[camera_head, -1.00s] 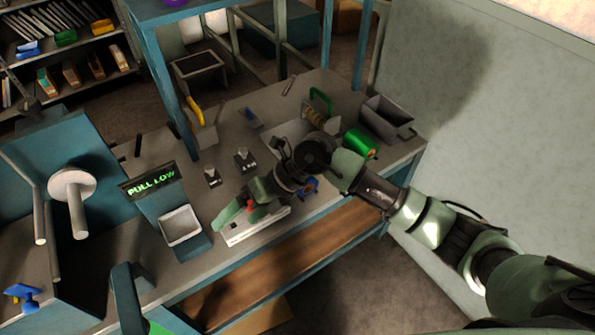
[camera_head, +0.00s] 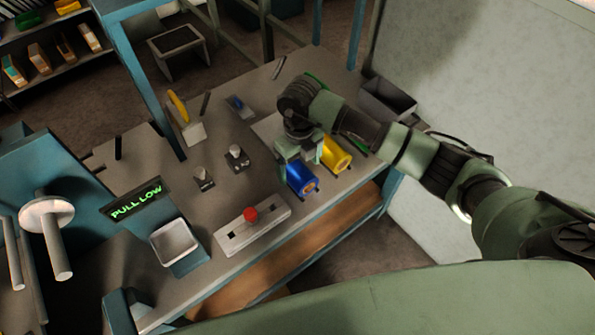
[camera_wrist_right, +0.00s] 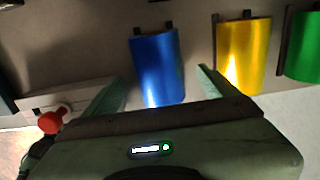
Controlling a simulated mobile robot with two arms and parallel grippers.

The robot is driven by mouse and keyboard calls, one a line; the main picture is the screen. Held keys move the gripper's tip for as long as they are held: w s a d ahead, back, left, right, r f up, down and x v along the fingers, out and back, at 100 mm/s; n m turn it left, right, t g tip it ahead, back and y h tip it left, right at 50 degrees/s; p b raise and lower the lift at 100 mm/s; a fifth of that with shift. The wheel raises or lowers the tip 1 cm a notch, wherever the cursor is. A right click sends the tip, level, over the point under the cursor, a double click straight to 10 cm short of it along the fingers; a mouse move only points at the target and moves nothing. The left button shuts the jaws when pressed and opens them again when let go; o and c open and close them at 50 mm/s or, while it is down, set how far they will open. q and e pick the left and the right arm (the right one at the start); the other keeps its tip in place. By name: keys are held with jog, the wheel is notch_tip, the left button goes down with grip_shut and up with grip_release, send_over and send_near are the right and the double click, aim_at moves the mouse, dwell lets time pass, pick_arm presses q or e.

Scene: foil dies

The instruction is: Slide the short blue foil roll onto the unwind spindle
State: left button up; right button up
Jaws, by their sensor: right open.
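The blue foil roll (camera_head: 301,178) lies on the workbench near its front edge. It also shows in the right wrist view (camera_wrist_right: 157,60). My right gripper (camera_head: 297,160) is open above and behind it. In the wrist view its two fingers stand either side of the roll with gaps, and the jaws hold nothing. A spindle with a pale round flange and peg (camera_head: 59,252) sticks out of the blue machine at the left, bare. Another bare rod (camera_head: 12,252) is beside it. My left gripper is not in view.
A yellow roll (camera_head: 336,154) lies close right of the blue one; a green roll (camera_wrist_right: 305,45) is beyond it. A white plate with a red knob (camera_head: 250,214), a grey tray (camera_head: 174,240) and a PULL LOW sign (camera_head: 137,200) stand between rolls and spindle.

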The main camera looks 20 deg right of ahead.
aim_at(297, 167)
jog(key=f, duration=0.4)
jog(key=shift+w+a+p, duration=0.15)
jog(key=shift+w+p, duration=0.15)
jog(key=shift+f, duration=0.15)
jog(key=c, duration=1.8)
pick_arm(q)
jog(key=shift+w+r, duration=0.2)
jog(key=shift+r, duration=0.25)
pick_arm(e)
jog(key=shift+c, duration=0.3)
